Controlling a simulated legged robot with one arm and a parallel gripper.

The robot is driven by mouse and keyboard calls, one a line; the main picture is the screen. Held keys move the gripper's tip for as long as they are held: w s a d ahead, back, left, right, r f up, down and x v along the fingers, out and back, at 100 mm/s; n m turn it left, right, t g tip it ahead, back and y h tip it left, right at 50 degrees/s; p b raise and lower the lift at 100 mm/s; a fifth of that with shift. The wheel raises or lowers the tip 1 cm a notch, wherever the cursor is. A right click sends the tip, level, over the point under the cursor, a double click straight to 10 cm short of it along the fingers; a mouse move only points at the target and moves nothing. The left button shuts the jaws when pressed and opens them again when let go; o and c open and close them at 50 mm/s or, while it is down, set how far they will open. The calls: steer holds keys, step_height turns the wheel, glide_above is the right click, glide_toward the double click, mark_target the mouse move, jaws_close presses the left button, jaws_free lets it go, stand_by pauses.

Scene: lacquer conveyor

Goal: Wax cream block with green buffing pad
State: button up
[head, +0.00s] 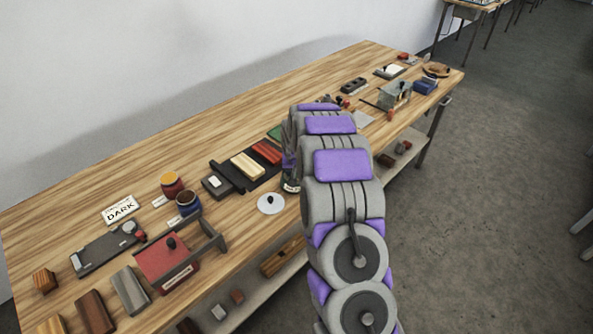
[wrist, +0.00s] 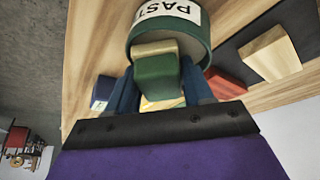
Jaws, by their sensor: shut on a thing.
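My gripper (wrist: 160,80) is shut on the green buffing pad (wrist: 157,72), which has a green face and a beige upper part. The pad is right at the mouth of a green jar (wrist: 222,45) with a label that starts "PAST"; I cannot tell whether they touch. The cream block (wrist: 270,52) lies apart from the pad, on a dark strip; it also shows in the head view (head: 247,165). In the head view my arm covers most of the gripper and hides the pad.
A red block (head: 267,152) lies beside the cream block on the dark strip (head: 229,177). A white disc (head: 271,203) lies near the table's front edge. Left are a red box with a handle (head: 168,260), a "DARK" card (head: 121,209) and two small jars (head: 188,202). The back of the table (head: 130,165) is clear.

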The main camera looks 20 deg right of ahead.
steer(key=shift+s+f, duration=0.35)
steer(key=shift+f, duration=0.05)
steer(key=shift+w+r+p, duration=0.2)
steer(key=shift+r+p, duration=0.05)
steer(key=shift+r, duration=0.3)
steer(key=shift+w+r+p, duration=0.15)
steer(key=shift+r+p, duration=0.1)
steer(key=shift+r, duration=0.3)
steer(key=shift+w+r+p, duration=0.1)
steer(key=shift+r+p, duration=0.65)
steer(key=shift+r, duration=1.8)
steer(key=s+a+r+n+y, duration=0.1)
steer(key=s+a+r+n, duration=0.1)
steer(key=s+a, duration=0.4)
steer(key=s+a+r+n+y, duration=0.1)
steer(key=s+a+r+n, duration=0.1)
steer(key=s+a, duration=0.5)
steer(key=a+n, duration=0.1)
steer(key=a, duration=0.5)
steer(key=shift+s+r, duration=0.25)
